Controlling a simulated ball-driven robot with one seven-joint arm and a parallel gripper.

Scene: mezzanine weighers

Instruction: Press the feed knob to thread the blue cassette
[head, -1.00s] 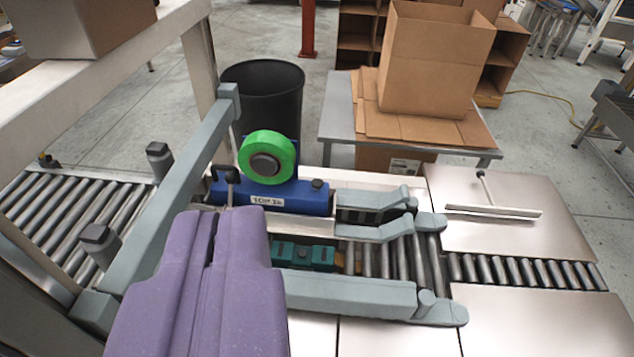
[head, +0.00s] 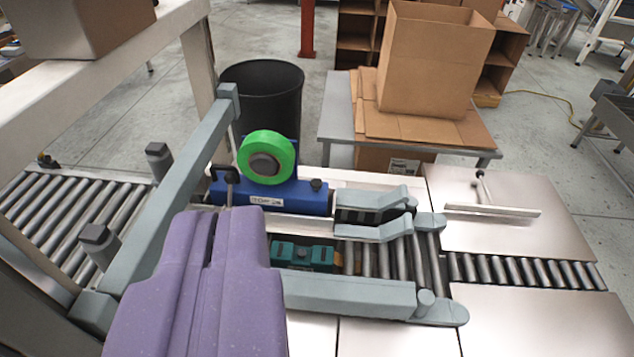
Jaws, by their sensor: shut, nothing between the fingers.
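The blue cassette (head: 292,197) lies along the far side of the roller track, with a white label on its front. A green tape roll (head: 281,148) stands upright on it around a grey hub. A small dark knob (head: 317,185) sits on top at its right end, and a black-topped lever (head: 230,175) stands at its left end. I cannot tell which one is the feed knob. My purple gripper (head: 238,212) is shut and empty. Its tips appear just in front of the cassette's left part and hide some of it. I cannot tell whether they touch.
A grey rail (head: 350,296) runs along the near side of the rollers, and a grey beam (head: 180,190) rises at left. A teal block (head: 305,253) lies between rail and cassette. A black bin (head: 265,90) and a table with cardboard (head: 345,115) stand behind. The right metal panels are mostly bare.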

